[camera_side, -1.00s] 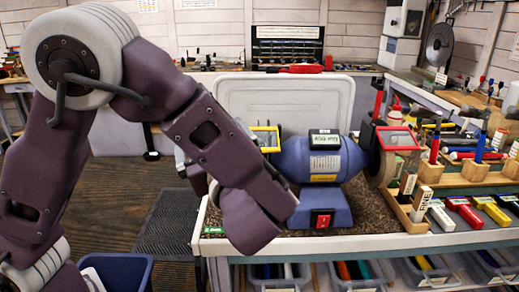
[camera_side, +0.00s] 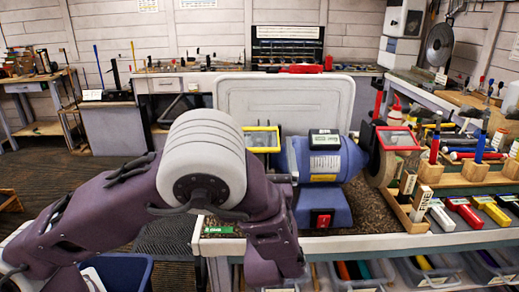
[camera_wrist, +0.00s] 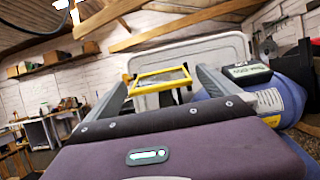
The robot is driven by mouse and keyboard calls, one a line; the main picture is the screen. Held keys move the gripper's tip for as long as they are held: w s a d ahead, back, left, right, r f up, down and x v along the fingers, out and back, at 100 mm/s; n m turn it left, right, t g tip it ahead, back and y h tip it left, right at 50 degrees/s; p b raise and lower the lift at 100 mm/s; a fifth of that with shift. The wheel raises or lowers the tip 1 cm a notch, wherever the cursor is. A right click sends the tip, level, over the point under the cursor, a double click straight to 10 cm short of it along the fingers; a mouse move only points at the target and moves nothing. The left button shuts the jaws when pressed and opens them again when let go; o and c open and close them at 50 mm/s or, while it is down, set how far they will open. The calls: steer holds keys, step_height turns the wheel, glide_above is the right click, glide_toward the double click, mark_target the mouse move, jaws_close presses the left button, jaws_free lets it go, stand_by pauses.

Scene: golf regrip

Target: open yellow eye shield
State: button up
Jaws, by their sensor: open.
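The yellow eye shield (camera_side: 262,139) is a clear pane in a yellow frame, at the left end of the blue bench grinder (camera_side: 322,165) in the side view. In the wrist view the yellow frame (camera_wrist: 160,78) shows ahead, seen between my two grey fingers. My gripper (camera_wrist: 165,72) is open and nothing is between its fingers up close. I cannot tell whether a finger touches the frame. In the side view my arm's end is low in front of the grinder's left side, and my fingers cannot be made out there.
A red-framed shield (camera_side: 397,138) is at the grinder's right end, above a wheel. Wooden blocks and colored tools stand right of it on the bench (camera_side: 400,241). A pale upright panel (camera_side: 230,95) is behind the grinder. Bins (camera_side: 420,276) sit below.

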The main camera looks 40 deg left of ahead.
steer(key=shift+c, duration=0.2)
steer(key=c, duration=2)
steer(key=shift+c, duration=0.2)
